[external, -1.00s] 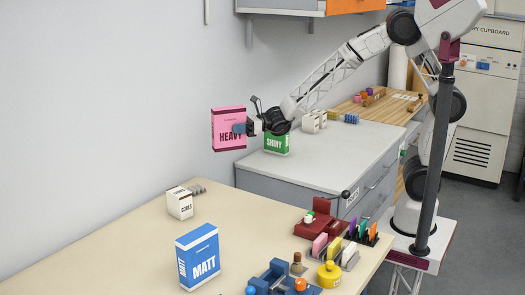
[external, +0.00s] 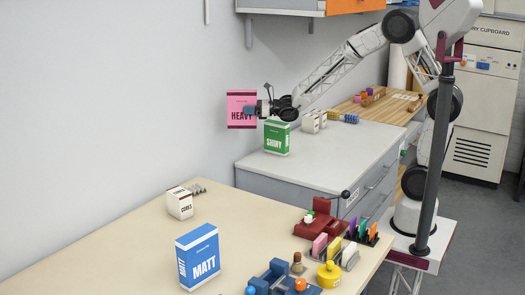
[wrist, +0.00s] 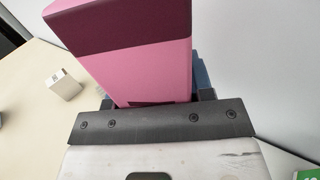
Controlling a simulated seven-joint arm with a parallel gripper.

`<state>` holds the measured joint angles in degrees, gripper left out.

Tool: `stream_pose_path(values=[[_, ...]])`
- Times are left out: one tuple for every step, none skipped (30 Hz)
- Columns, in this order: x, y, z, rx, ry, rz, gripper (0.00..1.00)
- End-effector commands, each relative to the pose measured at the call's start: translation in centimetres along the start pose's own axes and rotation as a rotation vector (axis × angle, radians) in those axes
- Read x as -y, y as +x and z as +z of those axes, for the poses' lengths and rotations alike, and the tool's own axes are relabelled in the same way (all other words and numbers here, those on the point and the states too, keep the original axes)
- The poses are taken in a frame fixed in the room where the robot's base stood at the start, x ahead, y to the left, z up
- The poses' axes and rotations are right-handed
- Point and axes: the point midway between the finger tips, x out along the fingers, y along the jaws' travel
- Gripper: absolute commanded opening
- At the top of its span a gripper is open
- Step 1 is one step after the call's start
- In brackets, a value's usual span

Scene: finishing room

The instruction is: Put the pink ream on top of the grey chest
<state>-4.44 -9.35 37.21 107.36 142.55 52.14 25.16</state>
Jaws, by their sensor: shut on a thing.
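The pink ream (external: 241,100), labelled HEAVY, is upright in the air in the external view, left of the green SHINY ream. My gripper (external: 250,113) is shut on it from the right. In the wrist view the pink ream (wrist: 140,50) stands between the jaws, with blue finger parts (wrist: 201,75) beside it. The grey chest (external: 330,158) stands against the wall with a pale flat top. The pink ream appears higher than that top and near its left end; its exact distance from the wall is hard to tell.
The green SHINY ream (external: 277,137) stands on the chest's left end, with white boxes (external: 312,122) further back. The chest's front middle top is clear. The beige table in front carries a blue MATT ream (external: 198,256), a CORES box (external: 180,203) and a red tool (external: 317,218).

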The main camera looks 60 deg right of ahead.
Motion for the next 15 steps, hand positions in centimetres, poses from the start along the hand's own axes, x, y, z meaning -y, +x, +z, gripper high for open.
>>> stream_pose_path(values=[[1.4, -0.5, 0.2, 0.002, -0.001, -0.022, 0.0], [2.1, -0.7, 0.2, 0.002, -0.001, -0.033, 0.0], [3.1, -1.1, 0.2, 0.002, -0.001, -0.048, 0.0], [3.8, -1.4, 0.2, 0.002, -0.001, -0.06, 0.0], [4.5, -1.6, 0.2, 0.002, -0.001, -0.071, 0.0], [5.4, -2.0, 0.2, 0.002, -0.002, -0.086, 0.0], [6.1, -2.3, 0.2, 0.002, -0.002, -0.097, 0.0], [6.8, -2.6, 0.2, 0.002, -0.002, -0.108, 0.0], [7.7, -3.0, 0.2, 0.002, -0.002, -0.123, 0.0], [8.4, -3.4, 0.2, 0.002, -0.002, -0.134, 0.0], [9.1, -3.7, 0.2, 0.002, -0.001, -0.146, 0.0], [10.0, -4.2, 0.2, 0.002, -0.001, -0.161, 0.0], [10.7, -4.5, 0.2, 0.002, -0.001, -0.172, 0.0], [11.4, -4.9, 0.2, 0.002, -0.001, -0.184, 0.0], [12.3, -5.3, 0.2, 0.002, -0.001, -0.199, 0.0]])
